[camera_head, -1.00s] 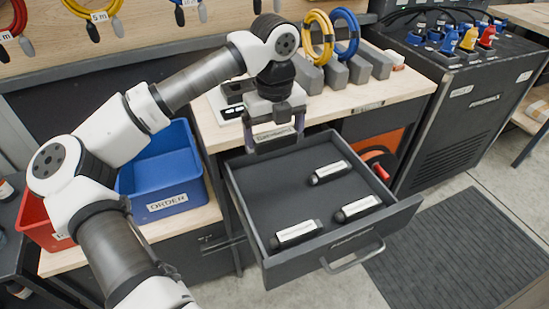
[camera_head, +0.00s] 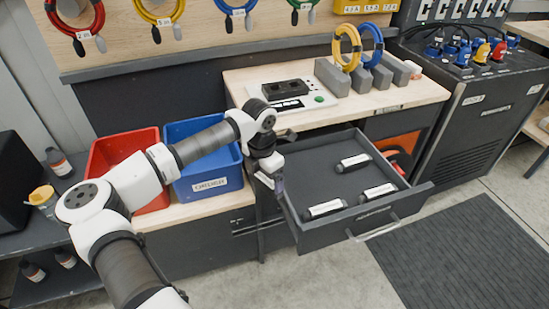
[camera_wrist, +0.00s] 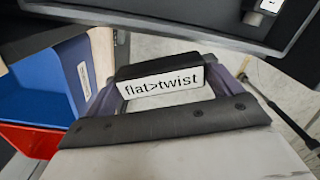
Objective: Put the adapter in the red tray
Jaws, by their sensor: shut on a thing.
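The adapter (camera_wrist: 160,87), a black block with a white label reading "flat>twist", is between the two fingers of my gripper (camera_wrist: 165,78) in the wrist view. My gripper is shut on it. In the head view my gripper (camera_head: 272,183) hangs at the left edge of the open drawer, right of the blue tray; the adapter is hard to make out there. The red tray (camera_head: 105,152) stands on the bench at the left, partly hidden by my arm. Its edge also shows at the wrist view's lower left (camera_wrist: 28,139).
The blue tray (camera_head: 213,186), labelled ORDER, stands right beside the red tray, between it and my gripper. The open drawer (camera_head: 365,222) holds three other black adapters with white labels. A device with a green button (camera_head: 318,99) sits on the bench behind.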

